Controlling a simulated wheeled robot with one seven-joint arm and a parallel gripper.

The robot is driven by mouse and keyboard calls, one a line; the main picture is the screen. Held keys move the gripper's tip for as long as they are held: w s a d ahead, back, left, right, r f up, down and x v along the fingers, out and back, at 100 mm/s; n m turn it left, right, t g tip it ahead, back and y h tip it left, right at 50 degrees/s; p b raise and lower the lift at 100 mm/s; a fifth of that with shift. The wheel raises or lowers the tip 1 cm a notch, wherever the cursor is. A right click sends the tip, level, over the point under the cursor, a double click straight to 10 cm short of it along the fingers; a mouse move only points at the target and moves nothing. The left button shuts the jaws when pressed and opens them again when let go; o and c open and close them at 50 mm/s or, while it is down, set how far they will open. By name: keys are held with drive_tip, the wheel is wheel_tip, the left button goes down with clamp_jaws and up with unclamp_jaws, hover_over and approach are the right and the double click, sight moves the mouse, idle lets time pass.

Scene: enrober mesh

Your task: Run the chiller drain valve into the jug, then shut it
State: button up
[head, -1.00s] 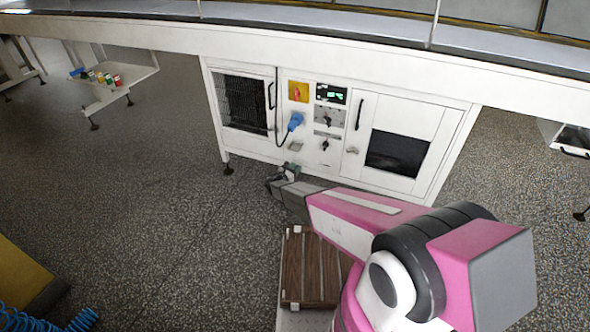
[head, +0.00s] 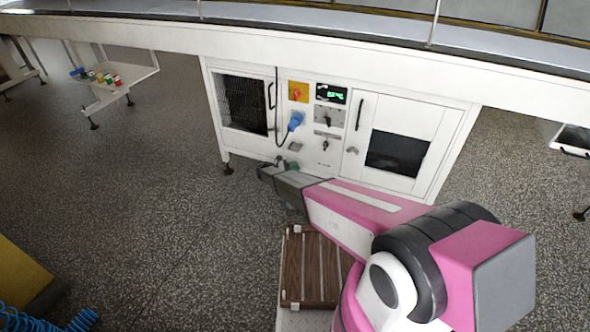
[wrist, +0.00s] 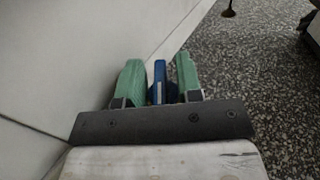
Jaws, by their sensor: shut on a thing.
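My gripper (head: 281,163) is low in front of the white chiller cabinet (head: 340,135) under the long line in the head view. In the wrist view my gripper (wrist: 158,78) has its two green fingers on either side of a narrow blue piece (wrist: 160,82), close beside a white panel. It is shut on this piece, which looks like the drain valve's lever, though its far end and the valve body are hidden. I cannot make out the valve in the head view, and no jug shows in either view.
The cabinet front has a blue plug (head: 295,121) on a black cable, a yellow-backed red switch (head: 298,92), a green display (head: 331,94) and a door handle (head: 360,114). A wooden slatted rack (head: 312,265) is beside my arm. The floor to the left is open.

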drive_tip(key=shift+m+g, duration=1.6)
drive_tip(key=shift+g, duration=1.2)
drive_tip(key=o, duration=0.6)
drive_tip(key=shift+c, duration=0.2)
